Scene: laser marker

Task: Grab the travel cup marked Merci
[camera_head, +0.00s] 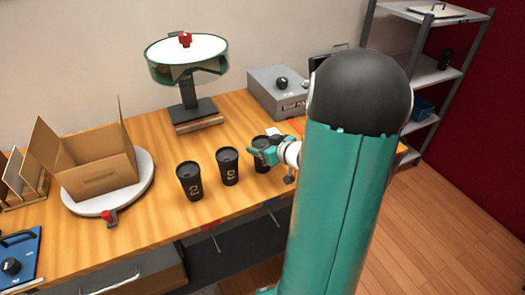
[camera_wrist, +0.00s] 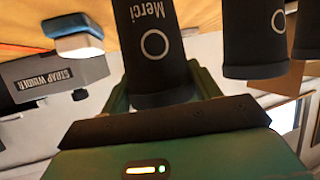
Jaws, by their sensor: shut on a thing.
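Three black travel cups with dark lids stand upright in a row on the wooden table. The rightmost cup (camera_head: 261,160) is partly covered by my gripper (camera_head: 272,153). The wrist view, turned over, shows this cup with the white word Merci and a ring (camera_wrist: 148,45). My green fingers lie on both sides of it, shut on its body. It appears to stand on the table still. The middle cup (camera_head: 228,168) and the left cup (camera_head: 190,182) are free. They show at the right of the wrist view, where their words are out of frame.
An open cardboard box (camera_head: 98,177) sits on a round white turntable (camera_head: 140,192) at the left. A green-rimmed round stand (camera_head: 187,75) is behind the cups. A grey strap winder (camera_head: 275,97) stands at the back right. A metal shelf (camera_head: 430,70) is beyond.

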